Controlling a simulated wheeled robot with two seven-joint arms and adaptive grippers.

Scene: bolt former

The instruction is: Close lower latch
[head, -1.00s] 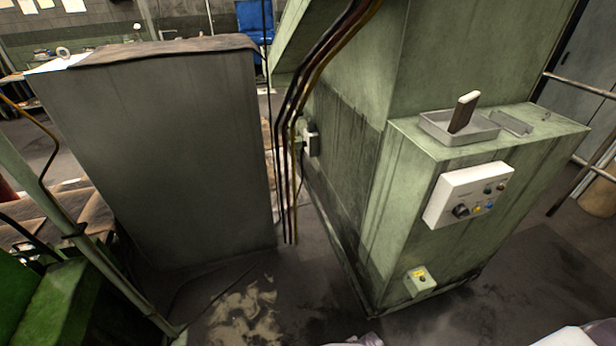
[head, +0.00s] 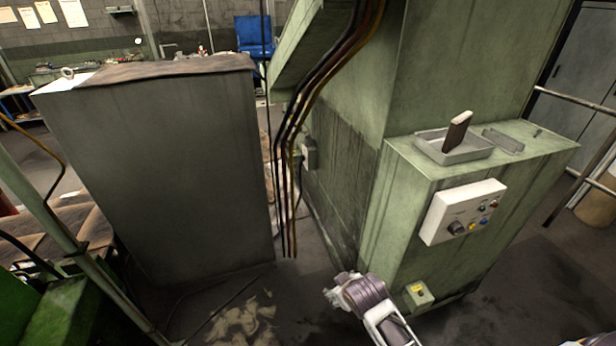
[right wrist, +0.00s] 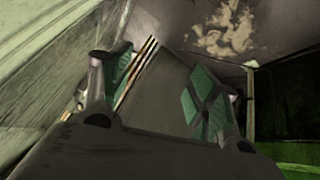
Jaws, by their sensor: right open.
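I cannot make out a lower latch in either view. My right gripper (head: 335,290) is low in the head view, in front of the green cabinet's lower left corner and to the right of the hanging cables. In the right wrist view the gripper (right wrist: 162,82) is open, its green-padded fingers apart. Nothing is held between them. The cables show behind the left finger there. My left gripper is not in view.
Stained floor (head: 240,318) is open between.

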